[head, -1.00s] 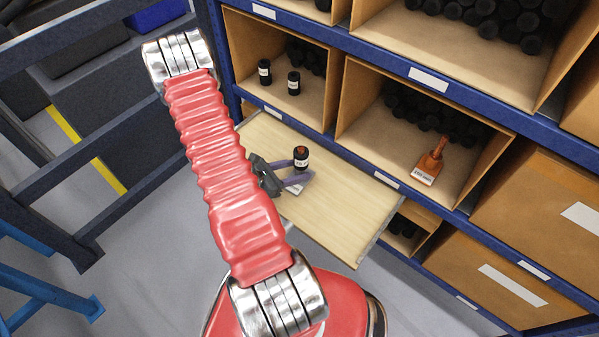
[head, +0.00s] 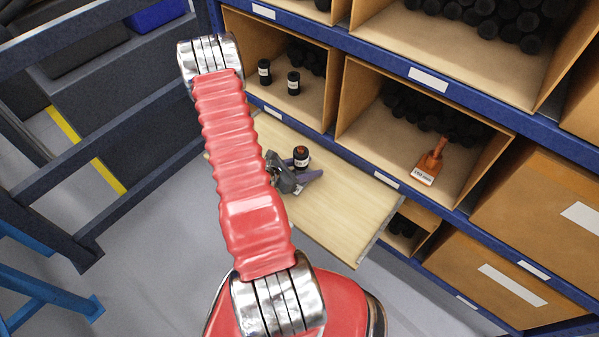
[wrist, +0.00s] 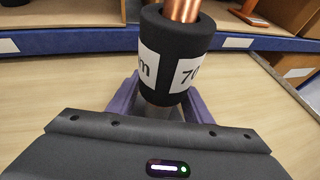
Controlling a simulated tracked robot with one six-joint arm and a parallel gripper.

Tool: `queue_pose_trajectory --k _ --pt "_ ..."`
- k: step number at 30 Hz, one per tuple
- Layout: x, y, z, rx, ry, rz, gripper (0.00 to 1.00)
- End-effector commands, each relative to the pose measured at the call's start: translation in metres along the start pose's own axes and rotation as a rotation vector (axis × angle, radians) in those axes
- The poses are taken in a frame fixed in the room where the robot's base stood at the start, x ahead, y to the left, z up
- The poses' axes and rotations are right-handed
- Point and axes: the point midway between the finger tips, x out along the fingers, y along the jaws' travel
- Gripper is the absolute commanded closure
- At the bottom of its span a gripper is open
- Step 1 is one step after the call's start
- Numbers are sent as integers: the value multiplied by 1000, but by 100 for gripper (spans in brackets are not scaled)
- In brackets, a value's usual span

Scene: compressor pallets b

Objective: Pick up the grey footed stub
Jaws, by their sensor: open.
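The stub is a dark grey-black sleeve with white labels and a copper pipe out of its top. In the head view the stub (head: 301,153) stands upright on the pull-out wooden board (head: 345,215). In the wrist view the stub (wrist: 176,62) is large and close in front of my gripper, with a grey lower part below the sleeve. My gripper (head: 306,176) has purple fingers, open, at the stub's lower part. In the wrist view the fingers of my gripper (wrist: 163,105) show on either side of that lower part. Contact cannot be told.
A blue-framed rack has open bins of black cylinders (head: 455,125) behind the board. Two labelled black cylinders (head: 279,76) stand in the left bin. An orange tagged item (head: 432,160) lies at the right bin's front. The board's right part is clear.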

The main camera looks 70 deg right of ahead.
Motion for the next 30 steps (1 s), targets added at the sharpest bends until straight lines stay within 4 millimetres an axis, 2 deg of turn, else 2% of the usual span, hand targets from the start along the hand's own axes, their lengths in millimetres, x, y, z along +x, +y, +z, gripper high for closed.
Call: queue_pose_trajectory --k 18,30 --pt "4 0 0 -1 0 1 54" --pt "4 0 0 -1 0 1 82"
